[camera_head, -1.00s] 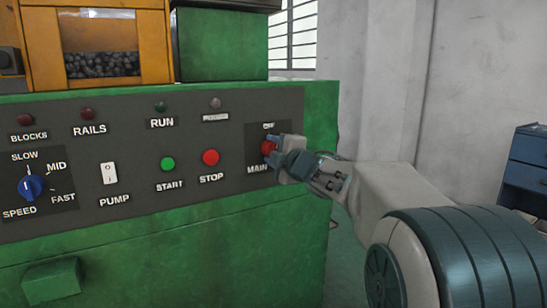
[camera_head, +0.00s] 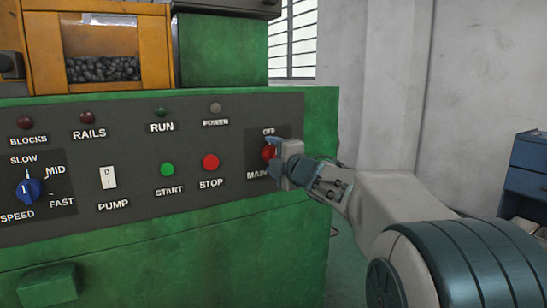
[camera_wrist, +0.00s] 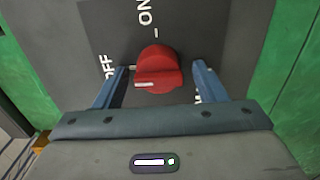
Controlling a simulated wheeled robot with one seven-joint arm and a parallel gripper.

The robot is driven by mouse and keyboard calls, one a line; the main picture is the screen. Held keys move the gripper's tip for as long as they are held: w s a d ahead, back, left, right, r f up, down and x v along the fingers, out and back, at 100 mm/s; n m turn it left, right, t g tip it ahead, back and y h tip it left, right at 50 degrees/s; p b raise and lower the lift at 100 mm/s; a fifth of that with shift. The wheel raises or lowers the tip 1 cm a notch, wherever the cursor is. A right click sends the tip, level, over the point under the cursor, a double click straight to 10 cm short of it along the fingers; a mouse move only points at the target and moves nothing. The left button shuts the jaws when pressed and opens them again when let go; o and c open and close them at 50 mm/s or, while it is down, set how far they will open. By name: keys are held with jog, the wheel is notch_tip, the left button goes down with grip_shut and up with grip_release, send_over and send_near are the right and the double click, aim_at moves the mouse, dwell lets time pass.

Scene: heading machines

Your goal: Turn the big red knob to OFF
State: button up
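The big red knob (camera_head: 268,153) is on a dark plate at the right end of the machine's panel, with OFF above it and MAIN at its lower left. The wrist view shows the knob (camera_wrist: 158,66) between my gripper's (camera_wrist: 160,82) two blue fingers, with a gap on each side. My gripper (camera_head: 276,156) is open around it. The knob's white mark is at its left edge in the wrist view, toward the side where OFF is printed. ON is printed above the knob there. In the head view my gripper hides the plate's right part.
Left of the knob are the red STOP button (camera_head: 210,162), green START button (camera_head: 167,170), white PUMP switch (camera_head: 108,178) and blue SPEED knob (camera_head: 29,190). Lamps line the panel's top. A blue cabinet (camera_head: 528,170) stands at far right.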

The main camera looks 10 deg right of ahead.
jog(key=p+v, duration=0.2)
jog(key=v, duration=1.2)
jog(key=shift+p, duration=0.4)
